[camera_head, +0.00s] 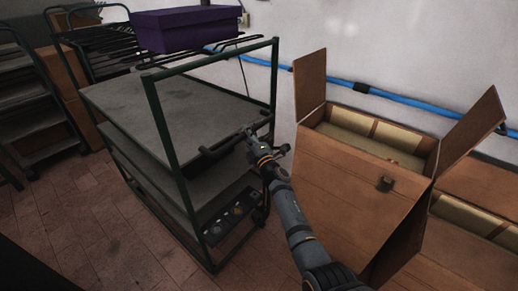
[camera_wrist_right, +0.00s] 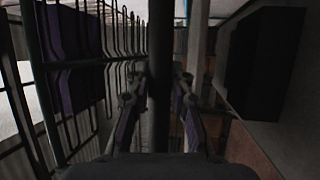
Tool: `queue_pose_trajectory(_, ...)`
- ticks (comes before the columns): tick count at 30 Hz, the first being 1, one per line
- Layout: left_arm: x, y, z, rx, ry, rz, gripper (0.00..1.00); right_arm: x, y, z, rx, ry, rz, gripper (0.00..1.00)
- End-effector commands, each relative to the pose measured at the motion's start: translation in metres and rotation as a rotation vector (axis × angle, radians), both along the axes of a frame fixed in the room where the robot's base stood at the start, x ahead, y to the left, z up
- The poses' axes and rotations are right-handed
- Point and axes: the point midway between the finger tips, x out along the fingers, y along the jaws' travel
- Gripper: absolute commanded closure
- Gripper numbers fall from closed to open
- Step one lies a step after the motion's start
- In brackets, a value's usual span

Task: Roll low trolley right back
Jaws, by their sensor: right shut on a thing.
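The trolley (camera_head: 170,105) has a dark green frame with grey decks, and it stands left of centre in the head view. A dark handle bar (camera_head: 216,145) crosses its near right end, inside the green end frame. My right gripper (camera_head: 246,134) is at this bar and shut on it. In the right wrist view a dark bar (camera_wrist_right: 160,60) runs between the two fingers of my right gripper (camera_wrist_right: 160,92). The gripper hides part of the bar. My left gripper is not in view.
An open cardboard box (camera_head: 345,170) stands close to the right of the trolley. A purple box (camera_head: 187,30) sits on dark wire racking at the back. Other racks (camera_head: 35,95) stand at the far left. Blue piping (camera_head: 400,99) runs along the wall. Brick floor (camera_head: 85,220) is clear at the front left.

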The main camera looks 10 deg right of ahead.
Motion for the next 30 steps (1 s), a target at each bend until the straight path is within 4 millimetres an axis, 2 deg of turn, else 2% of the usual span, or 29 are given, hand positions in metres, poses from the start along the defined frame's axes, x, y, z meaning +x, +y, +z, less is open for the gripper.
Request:
queue_pose_trajectory(1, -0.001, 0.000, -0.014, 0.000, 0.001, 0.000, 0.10, 0.006, 0.006, -0.007, 0.001, 0.000, 0.001, 1.00)
queue_pose_trajectory(9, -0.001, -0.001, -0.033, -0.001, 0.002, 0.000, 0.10, 0.028, 0.024, -0.005, 0.000, 0.002, 0.000, 1.00)
queue_pose_trajectory(25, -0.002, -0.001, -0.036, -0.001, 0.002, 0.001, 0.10, 0.034, 0.029, -0.001, 0.000, 0.002, -0.001, 1.00)
queue_pose_trajectory(26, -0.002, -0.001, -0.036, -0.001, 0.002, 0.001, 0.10, 0.034, 0.029, -0.001, 0.000, 0.002, -0.001, 0.76)
queue_pose_trajectory(30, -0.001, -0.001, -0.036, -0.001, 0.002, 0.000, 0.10, 0.034, 0.029, -0.001, 0.001, 0.001, -0.001, 0.57)
